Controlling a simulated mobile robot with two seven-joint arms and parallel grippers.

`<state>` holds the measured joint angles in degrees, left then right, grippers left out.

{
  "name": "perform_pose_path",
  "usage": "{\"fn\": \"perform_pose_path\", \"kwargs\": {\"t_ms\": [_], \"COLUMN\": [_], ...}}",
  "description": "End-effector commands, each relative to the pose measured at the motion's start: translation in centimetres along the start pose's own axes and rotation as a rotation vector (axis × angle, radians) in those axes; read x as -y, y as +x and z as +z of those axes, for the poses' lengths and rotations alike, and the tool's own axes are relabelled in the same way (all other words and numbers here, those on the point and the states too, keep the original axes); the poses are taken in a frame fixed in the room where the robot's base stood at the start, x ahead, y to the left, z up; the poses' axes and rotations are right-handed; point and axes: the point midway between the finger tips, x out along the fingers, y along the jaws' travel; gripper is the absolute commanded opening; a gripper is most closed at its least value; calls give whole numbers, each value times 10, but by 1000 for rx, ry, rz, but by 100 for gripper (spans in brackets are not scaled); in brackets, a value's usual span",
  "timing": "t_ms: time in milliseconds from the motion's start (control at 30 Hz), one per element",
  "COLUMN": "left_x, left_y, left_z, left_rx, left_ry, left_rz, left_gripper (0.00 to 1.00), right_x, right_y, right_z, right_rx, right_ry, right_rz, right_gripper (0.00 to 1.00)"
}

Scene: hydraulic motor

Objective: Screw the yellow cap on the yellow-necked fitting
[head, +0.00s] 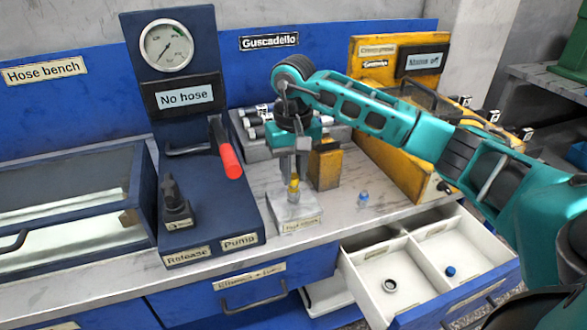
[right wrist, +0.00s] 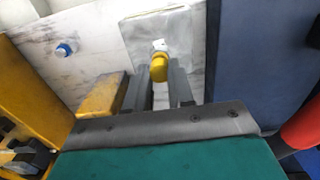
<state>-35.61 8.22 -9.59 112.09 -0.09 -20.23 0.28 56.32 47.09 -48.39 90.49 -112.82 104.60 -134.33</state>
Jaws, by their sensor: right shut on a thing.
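The yellow cap (head: 294,182) is upright between the fingertips of my right gripper (head: 294,172), above the pale fixture block (head: 299,210) on the bench. My right gripper is shut on the cap and points down. In the right wrist view the cap (right wrist: 159,69) shows as a round yellow piece at the fingertips (right wrist: 163,76), with the pale block (right wrist: 185,35) beyond it. Yellow also shows just under the cap in the head view, over the block. I cannot tell where the cap ends and the fitting's yellow neck begins. My left gripper is not in view.
A blue-capped fitting (head: 362,199) stands on the bench to the right. An open drawer (head: 407,243) holds a dark ring (head: 389,286) and a blue cap (head: 450,271). A red-handled pump lever (head: 228,157) stands left of the block, a yellow block (head: 325,165) right behind it.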

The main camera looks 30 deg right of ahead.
Motion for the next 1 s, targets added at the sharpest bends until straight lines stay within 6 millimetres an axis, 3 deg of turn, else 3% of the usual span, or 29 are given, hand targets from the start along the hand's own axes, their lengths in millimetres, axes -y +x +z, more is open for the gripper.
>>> {"fn": "perform_pose_path", "kwargs": {"t_ms": [433,800,1000], "left_x": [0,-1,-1], "left_y": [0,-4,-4], "left_z": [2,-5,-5], "left_rx": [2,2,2], "left_ry": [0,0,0], "left_rz": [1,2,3], "left_gripper": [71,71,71], "right_x": [0,0,0], "right_y": [3,5,6], "right_z": [0,1,1], "right_rx": [2,4,6], "right_ry": [23,443,503], "right_rz": [1,2,3], "right_gripper": [0,0,0]}}
